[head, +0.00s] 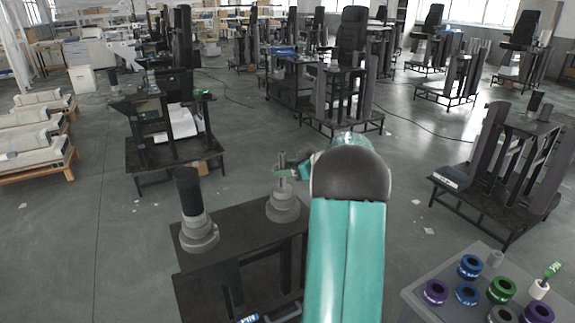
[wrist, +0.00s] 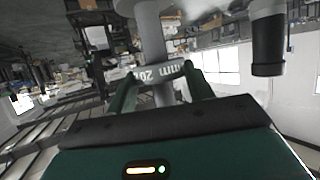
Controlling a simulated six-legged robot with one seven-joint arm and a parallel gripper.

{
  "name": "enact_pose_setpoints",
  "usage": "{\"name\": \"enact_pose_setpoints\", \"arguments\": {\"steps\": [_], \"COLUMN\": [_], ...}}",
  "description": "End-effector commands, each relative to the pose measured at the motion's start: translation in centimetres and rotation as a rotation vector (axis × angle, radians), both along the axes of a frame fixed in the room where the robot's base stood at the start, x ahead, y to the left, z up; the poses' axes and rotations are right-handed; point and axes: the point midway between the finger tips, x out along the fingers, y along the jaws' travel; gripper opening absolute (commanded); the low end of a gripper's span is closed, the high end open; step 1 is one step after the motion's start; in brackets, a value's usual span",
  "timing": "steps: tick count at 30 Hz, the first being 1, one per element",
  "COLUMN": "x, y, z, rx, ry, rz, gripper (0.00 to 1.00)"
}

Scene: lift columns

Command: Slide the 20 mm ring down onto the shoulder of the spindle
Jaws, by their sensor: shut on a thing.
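The spindle (head: 283,208) stands on a dark bench, a thin grey post on a stepped grey base. In the wrist view, which is upside down, its shaft (wrist: 151,38) widens toward the base at the top. The ring (wrist: 160,73), a dull green-grey band with white "20 mm" lettering, is held between the two green fingers of my gripper (wrist: 159,72). The shaft shows on both sides of the ring, so the ring appears around it, apart from the base. In the head view my gripper (head: 285,171) is at the post's upper part, partly hidden by my teal arm.
A second stepped base with a black column (head: 188,190) stands left on the same bench (head: 235,232); the column shows in the wrist view (wrist: 268,42). A grey table (head: 430,295) at lower right holds several coloured rings (head: 469,267). Other benches stand behind.

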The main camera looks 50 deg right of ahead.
Motion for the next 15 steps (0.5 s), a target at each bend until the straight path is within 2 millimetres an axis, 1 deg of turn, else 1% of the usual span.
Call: {"name": "enact_pose_setpoints", "arguments": {"steps": [15], "x": [0.0], "y": [0.0], "z": [-2.4], "rx": [0.002], "ry": [0.0], "rz": [-0.001], "gripper": [0.27]}}
